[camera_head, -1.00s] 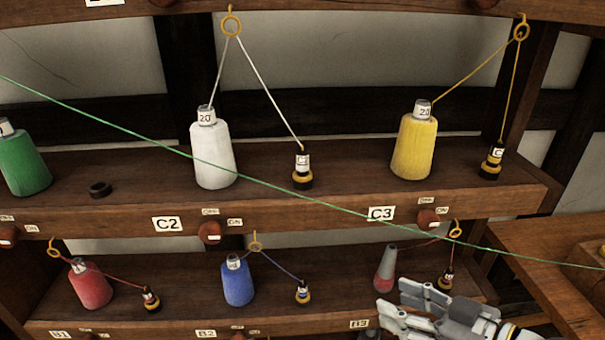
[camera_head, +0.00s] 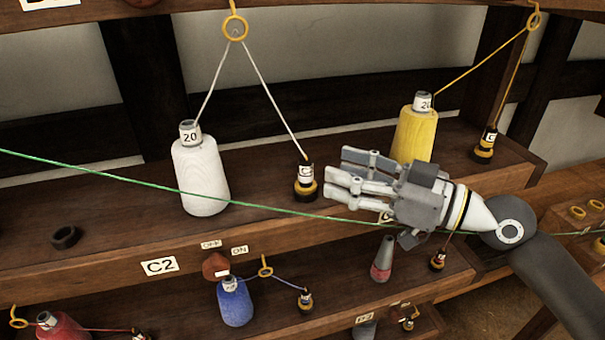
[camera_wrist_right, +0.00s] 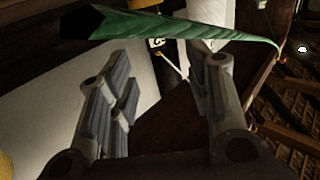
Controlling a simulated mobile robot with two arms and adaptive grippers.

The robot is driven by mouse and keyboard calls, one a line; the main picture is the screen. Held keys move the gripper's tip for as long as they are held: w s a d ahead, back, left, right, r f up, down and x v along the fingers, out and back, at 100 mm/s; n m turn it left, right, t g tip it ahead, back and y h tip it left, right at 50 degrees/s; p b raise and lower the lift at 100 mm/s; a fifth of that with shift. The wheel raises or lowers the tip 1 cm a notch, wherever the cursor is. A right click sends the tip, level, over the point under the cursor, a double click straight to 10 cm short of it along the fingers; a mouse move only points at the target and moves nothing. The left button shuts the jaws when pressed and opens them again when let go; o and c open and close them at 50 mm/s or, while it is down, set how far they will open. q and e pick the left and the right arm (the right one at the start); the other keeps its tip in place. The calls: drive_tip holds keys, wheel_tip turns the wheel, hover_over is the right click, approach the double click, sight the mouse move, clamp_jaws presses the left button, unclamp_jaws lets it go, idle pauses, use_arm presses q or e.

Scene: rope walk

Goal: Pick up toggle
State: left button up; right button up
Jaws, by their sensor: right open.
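A black toggle with yellow bands and a "C" label (camera_head: 305,183) stands upright on the upper shelf, tied to a white thread. It also shows in the right wrist view (camera_wrist_right: 157,43), partly hidden by a green strand. My right gripper (camera_head: 338,172) is open and empty, just right of this toggle, fingers pointing at it and apart from it. In the right wrist view the toggle lies beyond the gap between the fingers (camera_wrist_right: 162,65). A similar toggle (camera_head: 485,147) stands beside the yellow spool. My left gripper is not in view.
A white spool (camera_head: 200,178) stands left of the toggle, a yellow spool (camera_head: 414,135) behind my gripper. A taut green strand (camera_head: 250,206) crosses in front of the shelf, near my gripper. A red-brown knob (camera_head: 215,266) sits on the shelf front. A blue spool (camera_head: 235,305) stands below.

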sight(306, 159)
drive_tip(key=shift+x, duration=1.05)
drive_tip(key=shift+p+x, duration=1.1)
drive_tip(key=shift+x, duration=0.05)
drive_tip(key=p+x, duration=0.2)
drive_tip(key=shift+w+a+f, duration=0.2)
drive_tip(key=shift+w, duration=0.2)
drive_tip(key=shift+w+a+f, duration=0.1)
drive_tip(key=shift+w+a, duration=0.05)
drive_tip(key=shift+a, duration=0.15)
drive_tip(key=shift+a+f, duration=0.1)
drive_tip(key=shift+a, duration=0.05)
drive_tip(key=c, duration=0.7)
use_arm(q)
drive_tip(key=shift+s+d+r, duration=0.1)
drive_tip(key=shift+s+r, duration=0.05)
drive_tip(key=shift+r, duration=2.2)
use_arm(e)
clamp_jaws()
